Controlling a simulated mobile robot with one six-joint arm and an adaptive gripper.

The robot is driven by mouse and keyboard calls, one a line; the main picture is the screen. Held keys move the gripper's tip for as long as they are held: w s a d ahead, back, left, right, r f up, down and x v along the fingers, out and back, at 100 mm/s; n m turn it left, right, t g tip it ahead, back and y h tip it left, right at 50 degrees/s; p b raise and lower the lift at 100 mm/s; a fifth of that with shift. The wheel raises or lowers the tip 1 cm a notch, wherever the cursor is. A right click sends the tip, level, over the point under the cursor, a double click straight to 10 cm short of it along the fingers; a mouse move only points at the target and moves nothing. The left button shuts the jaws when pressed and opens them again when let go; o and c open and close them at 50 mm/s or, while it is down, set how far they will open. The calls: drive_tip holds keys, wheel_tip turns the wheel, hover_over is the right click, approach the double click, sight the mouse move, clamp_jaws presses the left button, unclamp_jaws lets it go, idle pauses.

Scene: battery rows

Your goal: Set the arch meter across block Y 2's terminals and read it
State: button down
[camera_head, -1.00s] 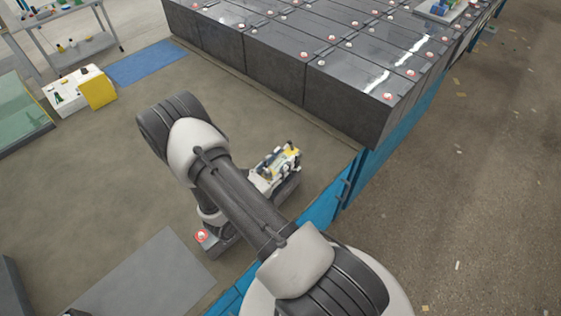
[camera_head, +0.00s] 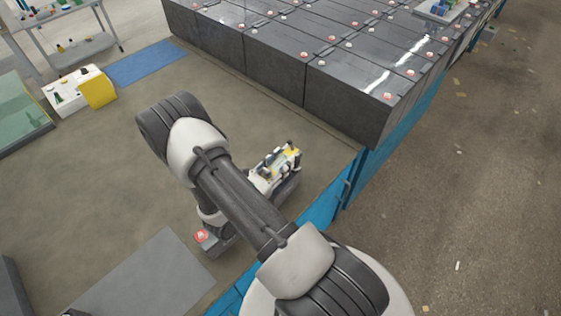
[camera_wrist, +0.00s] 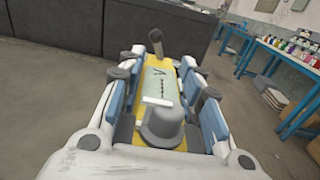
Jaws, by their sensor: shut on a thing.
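The arch meter (camera_wrist: 161,84), with a yellow body, a pale marked face and a grey knob, sits between the blue-padded fingers of my gripper (camera_wrist: 166,88). My gripper is shut on it. In the head view my gripper (camera_head: 284,160) holds the yellow meter (camera_head: 291,155) above the floor, apart from the batteries and to the near left of their corner. The dark battery blocks (camera_head: 340,98) stand in rows at the upper right, with red and pale terminals on top. No label shows which one is Y 2. My arm hides part of the gripper in the head view.
A blue stand (camera_head: 372,165) runs under the blocks' right side. A white and yellow box (camera_head: 97,88), a blue mat (camera_head: 147,62) and a shelf rack (camera_head: 85,46) lie at the left. The wrist view shows a blue bench (camera_wrist: 282,55). Floor between is open.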

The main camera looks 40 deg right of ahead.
sight(281, 162)
drive_tip(key=shift+f+b, duration=1)
drive_tip(key=shift+f, duration=0.2)
drive_tip(key=c, duration=1.1)
unclamp_jaws()
drive_tip(key=shift+o, duration=0.2)
wheel_tip(281, 162, up, 10)
drive_tip(key=shift+r, duration=0.1)
